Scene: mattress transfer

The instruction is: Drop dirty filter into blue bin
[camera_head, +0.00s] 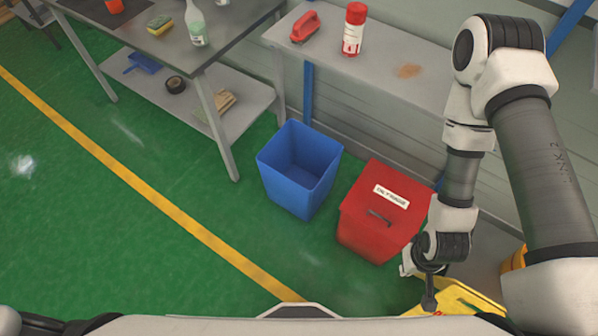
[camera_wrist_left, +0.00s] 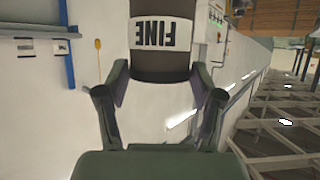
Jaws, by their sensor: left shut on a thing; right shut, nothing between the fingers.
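The blue bin (camera_head: 284,181) stands open and upright on the green floor in the head view. Its visible inside looks empty. In the left wrist view my left gripper (camera_wrist_left: 160,76) is shut on a dark cylindrical filter (camera_wrist_left: 165,66). The filter has a white label reading "FINE" upside down. My left gripper and the filter do not show in the head view, so their place relative to the bin cannot be told. My right gripper (camera_head: 429,298) is shut and empty, low at the right, in front of a yellow object (camera_head: 465,297).
A red lidded bin (camera_head: 373,235) with a white label stands just right of the blue bin. A grey bench (camera_head: 375,55) behind holds a red-and-white spray can (camera_head: 353,30) and a red tool (camera_head: 305,27). A metal table (camera_head: 222,47) stands left. Green floor is clear at left.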

